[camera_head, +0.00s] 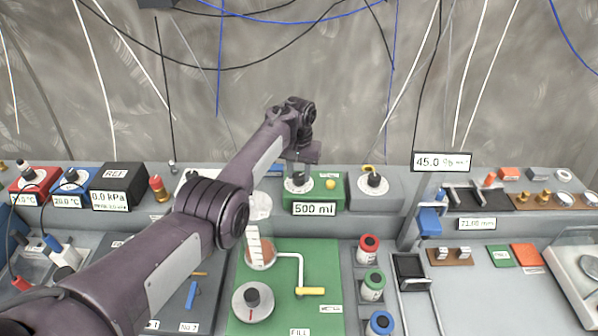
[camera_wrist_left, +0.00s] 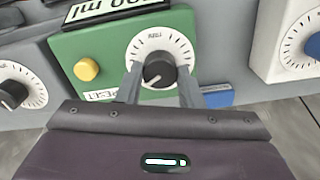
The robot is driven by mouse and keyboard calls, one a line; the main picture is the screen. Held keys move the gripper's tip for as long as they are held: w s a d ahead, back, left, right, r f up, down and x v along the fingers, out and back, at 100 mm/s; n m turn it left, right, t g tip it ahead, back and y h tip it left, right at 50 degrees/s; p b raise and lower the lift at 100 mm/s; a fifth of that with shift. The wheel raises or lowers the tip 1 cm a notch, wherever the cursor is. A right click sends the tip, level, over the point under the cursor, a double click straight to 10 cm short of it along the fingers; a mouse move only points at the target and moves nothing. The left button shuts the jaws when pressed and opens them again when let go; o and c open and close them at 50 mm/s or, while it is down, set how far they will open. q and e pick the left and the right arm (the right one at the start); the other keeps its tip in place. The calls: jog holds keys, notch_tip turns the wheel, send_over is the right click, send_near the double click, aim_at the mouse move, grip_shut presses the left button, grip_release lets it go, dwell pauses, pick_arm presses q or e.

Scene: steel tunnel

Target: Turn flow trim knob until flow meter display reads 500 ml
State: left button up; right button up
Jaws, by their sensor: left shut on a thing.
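The green flow meter box (camera_head: 333,190) stands on the back ledge, and its display (camera_head: 314,209) reads 500 ml. The black flow trim knob (camera_wrist_left: 158,71) sits on a white round dial on this box, with a yellow button (camera_wrist_left: 86,69) beside it. My left gripper (camera_wrist_left: 160,82) is upside of the box in the head view (camera_head: 299,172), its two fingers on either side of the knob and shut on it. In the wrist view the display is cut off at the top edge. In the head view the gripper partly hides the knob. My right gripper is not in view.
A grey box with another dial (camera_head: 373,186) stands right of the green box. A 45.0 display (camera_head: 441,162) rises further right. Red, green and blue capped bottles (camera_head: 372,285) stand in front, beside a green panel (camera_head: 309,265). My left arm covers the left foreground.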

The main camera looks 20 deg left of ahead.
aim_at(299, 176)
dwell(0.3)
pick_arm(q)
jog(key=o, duration=1)
jog(key=shift+c, duration=0.2)
jog(key=shift+r, duration=0.1)
notch_tip(299, 176, up, 8)
jog(key=p, duration=0.7)
jog(key=shift+p, duration=0.35)
jog(key=shift+f, duration=0.2)
jog(key=shift+f, duration=0.1)
